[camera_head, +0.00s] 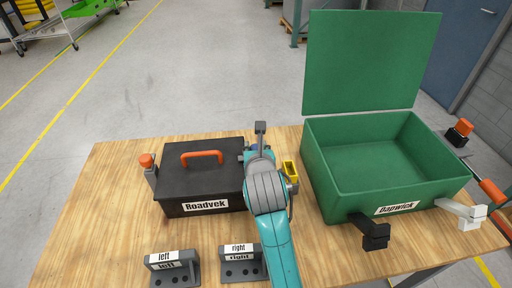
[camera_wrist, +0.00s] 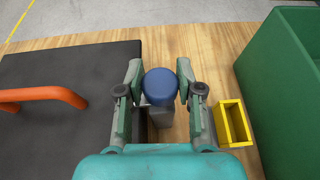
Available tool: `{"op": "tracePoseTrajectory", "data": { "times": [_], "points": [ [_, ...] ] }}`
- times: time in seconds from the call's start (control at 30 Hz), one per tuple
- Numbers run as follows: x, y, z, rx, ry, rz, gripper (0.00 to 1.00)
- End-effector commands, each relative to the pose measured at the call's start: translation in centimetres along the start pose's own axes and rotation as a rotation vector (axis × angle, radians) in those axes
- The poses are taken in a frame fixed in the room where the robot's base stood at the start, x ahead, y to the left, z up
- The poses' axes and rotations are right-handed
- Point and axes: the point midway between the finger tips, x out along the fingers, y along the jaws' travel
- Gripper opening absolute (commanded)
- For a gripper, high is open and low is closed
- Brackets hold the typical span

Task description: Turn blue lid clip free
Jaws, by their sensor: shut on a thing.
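The blue lid clip (camera_wrist: 159,85) has a round blue knob on a grey body. It stands at the right side of the black Roadvek box (camera_head: 202,178), whose lid with an orange handle is down. My gripper (camera_wrist: 160,92) is around the blue knob, one finger on each side, shut on it. In the head view my gripper (camera_head: 259,150) and arm hide most of the clip. Another clip with an orange knob (camera_head: 147,160) stands upright at the box's left side.
An open green Dapwick box (camera_head: 335,193) stands to the right, with black and white clips at its front. A small yellow holder (camera_wrist: 233,123) sits between the boxes. Brackets labelled left (camera_head: 174,268) and right (camera_head: 242,262) stand at the table's front.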

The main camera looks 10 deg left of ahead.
Motion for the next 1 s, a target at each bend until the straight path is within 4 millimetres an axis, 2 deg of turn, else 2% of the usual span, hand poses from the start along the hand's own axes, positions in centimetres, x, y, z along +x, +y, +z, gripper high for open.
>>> {"op": "tracePoseTrajectory", "data": {
  "times": [0.27,0.3,0.4,0.77,0.87,1.0],
  "points": [
    [0.0,0.0,-0.1,0.000,0.001,0.000,0.01],
    [0.0,0.0,-0.1,0.000,0.001,0.000,0.38],
    [0.0,0.0,-0.1,0.000,0.001,0.000,0.62],
    [-0.3,0.0,0.0,0.000,0.000,0.000,0.62],
    [-1.2,0.1,0.0,0.000,0.000,0.001,0.62],
    [-3.5,0.1,0.0,0.000,-0.001,0.001,0.62]
  ]
}}
